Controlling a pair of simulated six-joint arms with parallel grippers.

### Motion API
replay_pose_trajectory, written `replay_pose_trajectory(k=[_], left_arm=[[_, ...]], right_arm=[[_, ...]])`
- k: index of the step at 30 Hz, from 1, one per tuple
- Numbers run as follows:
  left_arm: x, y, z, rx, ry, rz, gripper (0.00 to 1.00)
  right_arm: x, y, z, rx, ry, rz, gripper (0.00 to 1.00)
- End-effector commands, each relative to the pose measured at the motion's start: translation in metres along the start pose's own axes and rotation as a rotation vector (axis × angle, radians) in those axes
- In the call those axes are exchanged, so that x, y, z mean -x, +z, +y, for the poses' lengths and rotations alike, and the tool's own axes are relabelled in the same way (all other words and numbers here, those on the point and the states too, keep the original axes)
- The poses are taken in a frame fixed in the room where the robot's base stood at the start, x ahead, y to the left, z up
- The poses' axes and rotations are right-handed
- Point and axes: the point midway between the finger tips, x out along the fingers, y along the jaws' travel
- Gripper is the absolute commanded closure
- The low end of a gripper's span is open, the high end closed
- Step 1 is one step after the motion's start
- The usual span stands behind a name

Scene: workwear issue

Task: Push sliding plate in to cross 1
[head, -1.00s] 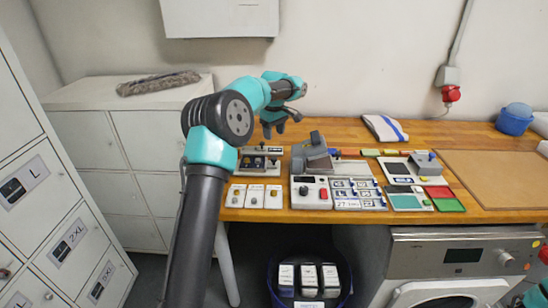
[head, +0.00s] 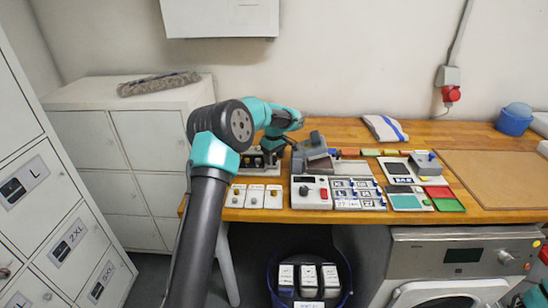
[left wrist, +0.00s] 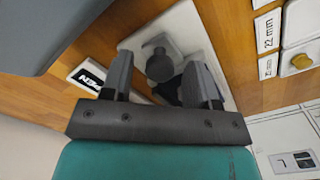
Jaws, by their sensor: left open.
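My left gripper (head: 272,147) reaches down at the left end of the wooden bench, over a small white-based unit (head: 258,170) with dark knob-like parts. In the left wrist view the gripper (left wrist: 160,78) is open. Its two fingers stand on either side of a dark round knob (left wrist: 159,66) on the unit's white base (left wrist: 187,28); contact cannot be told. Part of the unit is hidden behind the fingers. I cannot make out which part is the sliding plate, nor a cross marked 1. My right gripper is not in view.
A grey machine (head: 313,150) stands close on the right of the unit. White blocks with buttons (head: 255,197) lie in front, and a control box (head: 311,193) is beside them. A folded cloth (head: 384,128) lies behind. A bin (head: 272,282) stands below the bench.

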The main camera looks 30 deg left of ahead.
Motion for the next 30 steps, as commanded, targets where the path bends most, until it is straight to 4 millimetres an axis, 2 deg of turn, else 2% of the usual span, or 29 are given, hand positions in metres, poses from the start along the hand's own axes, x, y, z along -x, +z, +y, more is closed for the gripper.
replay_pose_trajectory(k=[2,19,26,30], left_arm=[[0.000,0.000,0.000,0.000,0.000,0.000,0.45],[0.001,0.000,0.000,0.000,0.000,0.000,0.99],[0.001,-0.001,-0.001,0.000,0.000,0.000,1.00],[0.001,-0.012,-0.011,0.003,-0.001,0.000,1.00]], right_arm=[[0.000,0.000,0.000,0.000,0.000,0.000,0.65],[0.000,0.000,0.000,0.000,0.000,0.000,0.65],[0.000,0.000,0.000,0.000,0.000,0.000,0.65],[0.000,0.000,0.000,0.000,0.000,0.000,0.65]])
